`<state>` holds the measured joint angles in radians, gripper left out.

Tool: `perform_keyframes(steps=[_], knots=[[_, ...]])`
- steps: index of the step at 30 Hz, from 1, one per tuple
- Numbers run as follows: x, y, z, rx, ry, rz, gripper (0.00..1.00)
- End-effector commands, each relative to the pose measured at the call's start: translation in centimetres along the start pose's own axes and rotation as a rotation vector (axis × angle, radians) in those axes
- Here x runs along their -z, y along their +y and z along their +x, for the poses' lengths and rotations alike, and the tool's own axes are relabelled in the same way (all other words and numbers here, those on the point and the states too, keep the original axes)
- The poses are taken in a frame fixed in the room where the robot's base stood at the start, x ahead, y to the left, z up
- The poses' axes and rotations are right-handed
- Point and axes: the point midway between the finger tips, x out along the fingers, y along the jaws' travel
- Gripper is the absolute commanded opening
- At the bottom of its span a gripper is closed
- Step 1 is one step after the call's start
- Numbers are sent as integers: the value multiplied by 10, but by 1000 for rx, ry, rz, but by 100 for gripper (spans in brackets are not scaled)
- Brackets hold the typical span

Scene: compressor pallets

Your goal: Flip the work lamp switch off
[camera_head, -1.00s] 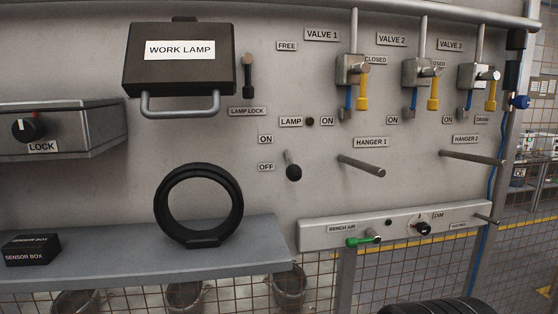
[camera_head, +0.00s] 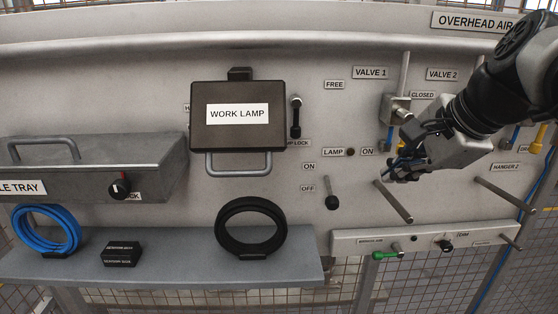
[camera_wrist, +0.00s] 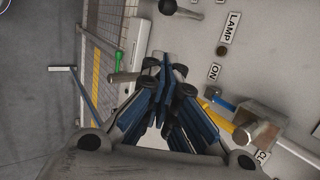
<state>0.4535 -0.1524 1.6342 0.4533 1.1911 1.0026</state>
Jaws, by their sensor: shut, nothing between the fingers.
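The lamp switch is a short lever with a black knob (camera_head: 332,202) on the grey panel. The knob also shows at the top of the wrist view (camera_wrist: 168,7). The lamp indicator (camera_head: 350,152) looks dark. The work lamp (camera_head: 238,130) is a black box hanging at upper left. My gripper (camera_head: 392,178) is shut and empty, in front of the panel to the right of the lever and apart from it. Its fingertips show in the wrist view (camera_wrist: 164,68).
The hanger 1 peg (camera_head: 393,202) sticks out close below my gripper. The valve 1 handle (camera_head: 395,108) is just above it. The lamp lock lever (camera_head: 295,118) is up and left of the switch. A shelf (camera_head: 180,270) holds a black ring (camera_head: 250,247) at lower left.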

Motion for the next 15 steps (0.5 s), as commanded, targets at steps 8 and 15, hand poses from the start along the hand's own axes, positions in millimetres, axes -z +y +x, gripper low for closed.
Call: perform_keyframes(steps=[8, 15], knots=[[-1, 2, 53, -5, -3, -3, 0], [-5, 1, 99, -3, -2, -6, 0]])
